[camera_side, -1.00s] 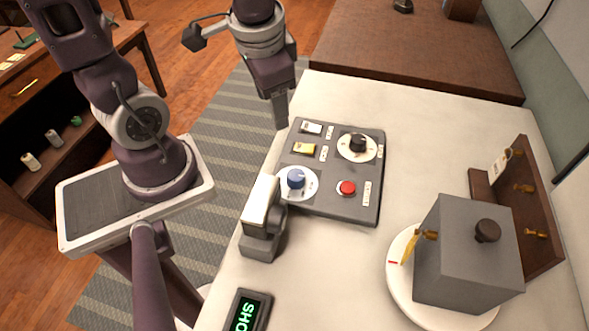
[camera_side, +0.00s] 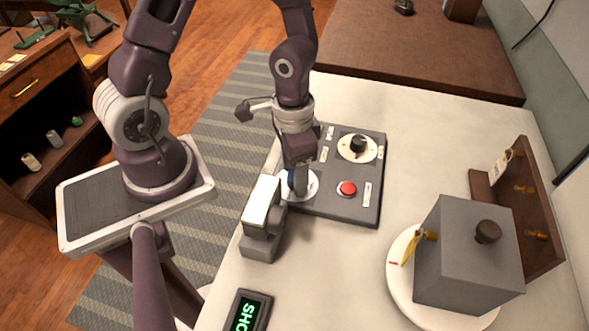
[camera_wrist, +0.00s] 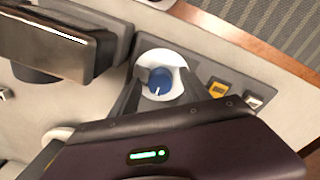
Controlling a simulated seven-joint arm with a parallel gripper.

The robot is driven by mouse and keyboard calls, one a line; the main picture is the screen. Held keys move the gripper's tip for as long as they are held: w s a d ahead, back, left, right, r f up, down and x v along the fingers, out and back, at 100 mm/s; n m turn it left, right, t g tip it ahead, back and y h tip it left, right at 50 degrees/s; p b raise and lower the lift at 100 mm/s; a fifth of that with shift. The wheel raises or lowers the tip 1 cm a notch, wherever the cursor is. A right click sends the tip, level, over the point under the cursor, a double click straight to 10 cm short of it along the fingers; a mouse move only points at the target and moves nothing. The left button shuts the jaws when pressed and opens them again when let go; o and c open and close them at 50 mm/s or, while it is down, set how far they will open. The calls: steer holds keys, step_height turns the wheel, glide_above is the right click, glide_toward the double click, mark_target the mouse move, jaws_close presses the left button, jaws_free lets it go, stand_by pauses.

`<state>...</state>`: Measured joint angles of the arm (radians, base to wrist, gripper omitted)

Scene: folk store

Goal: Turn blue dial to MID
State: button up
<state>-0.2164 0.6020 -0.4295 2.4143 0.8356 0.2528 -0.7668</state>
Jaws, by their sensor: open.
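The blue dial (camera_wrist: 160,80) sits on a white round plate (camera_wrist: 181,64) on the grey control panel (camera_side: 335,205). A white pointer line shows on the dial in the wrist view; its labels are not readable. My gripper (camera_side: 301,190) is low over the dial and points down at it. In the side view it hides most of the dial, leaving a bit of blue and part of the white plate. In the wrist view the grey fingers (camera_wrist: 162,92) are apart, one on each side of the dial. I cannot tell whether they touch it.
The panel also has a black dial (camera_side: 358,143), a red button (camera_side: 347,188) and yellow and white switches. A grey device with a pale top (camera_side: 262,200) stands close beside the blue dial. A grey box (camera_side: 465,255) on a white plate stands to the right.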

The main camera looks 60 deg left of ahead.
steer(key=shift+c, duration=0.2)
jaws_close()
steer(key=m, duration=0.4)
steer(key=shift+w+m, duration=0.1)
steer(key=shift+m, duration=0.3)
steer(key=shift+a+m, duration=0.1)
steer(key=shift+m, duration=2.4)
steer(key=shift+o, duration=0.2)
jaws_free()
